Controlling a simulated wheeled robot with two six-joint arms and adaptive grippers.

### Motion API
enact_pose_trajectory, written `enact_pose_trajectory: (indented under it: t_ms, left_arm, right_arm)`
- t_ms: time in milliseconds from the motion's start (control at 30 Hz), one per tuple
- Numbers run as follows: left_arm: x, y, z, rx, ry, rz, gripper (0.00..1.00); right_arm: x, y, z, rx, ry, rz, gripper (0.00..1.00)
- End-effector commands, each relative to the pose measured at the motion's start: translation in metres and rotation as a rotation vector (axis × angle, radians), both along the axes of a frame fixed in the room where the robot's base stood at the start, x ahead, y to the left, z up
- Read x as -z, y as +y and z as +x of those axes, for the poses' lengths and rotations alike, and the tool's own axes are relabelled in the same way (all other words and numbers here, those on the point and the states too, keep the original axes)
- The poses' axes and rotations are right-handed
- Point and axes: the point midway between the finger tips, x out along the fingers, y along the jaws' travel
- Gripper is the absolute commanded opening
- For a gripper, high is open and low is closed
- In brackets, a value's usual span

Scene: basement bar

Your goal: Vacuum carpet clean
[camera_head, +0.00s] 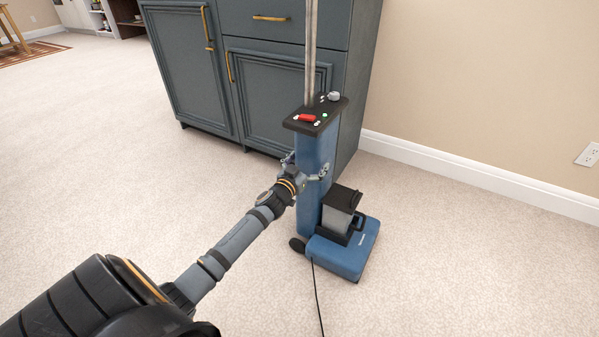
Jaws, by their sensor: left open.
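An upright blue vacuum cleaner (342,254) stands on the beige carpet (130,160) in front of a cabinet. It has a blue column, a black top panel with a red switch (308,117), a metal pole rising out of view, and a grey and black box (340,210) on its base. My left gripper (306,168) is open, with its fingers spread at the two sides of the blue column. I cannot tell whether the fingers touch it. My right gripper is not in view.
A dark grey-blue cabinet (190,75) with gold handles stands right behind the vacuum. A beige wall with a white baseboard (480,175) runs along the right. A black cord (317,295) trails toward me. Open carpet lies left; a patterned rug (30,53) is far left.

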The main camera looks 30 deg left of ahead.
Motion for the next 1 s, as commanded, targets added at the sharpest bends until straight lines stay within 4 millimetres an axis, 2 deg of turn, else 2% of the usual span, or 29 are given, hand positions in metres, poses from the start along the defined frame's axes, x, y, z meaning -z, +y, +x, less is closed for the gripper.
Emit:
enact_pose_trajectory:
  t_ms: [300, 500, 667, 1000]
  left_arm:
    - [0.001, -0.004, -0.062, 0.002, 0.005, 0.009, 1.00]
    - [0.001, -0.006, -0.090, 0.001, 0.002, 0.006, 1.00]
    - [0.000, -0.007, -0.099, 0.001, -0.001, 0.001, 1.00]
    - [-0.001, -0.007, -0.099, 0.000, -0.002, -0.001, 1.00]
  right_arm:
    - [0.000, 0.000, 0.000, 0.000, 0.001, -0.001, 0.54]
    - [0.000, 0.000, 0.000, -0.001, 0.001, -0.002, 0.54]
    - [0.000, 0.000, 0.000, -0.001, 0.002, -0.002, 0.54]
    - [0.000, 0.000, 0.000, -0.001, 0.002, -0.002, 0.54]
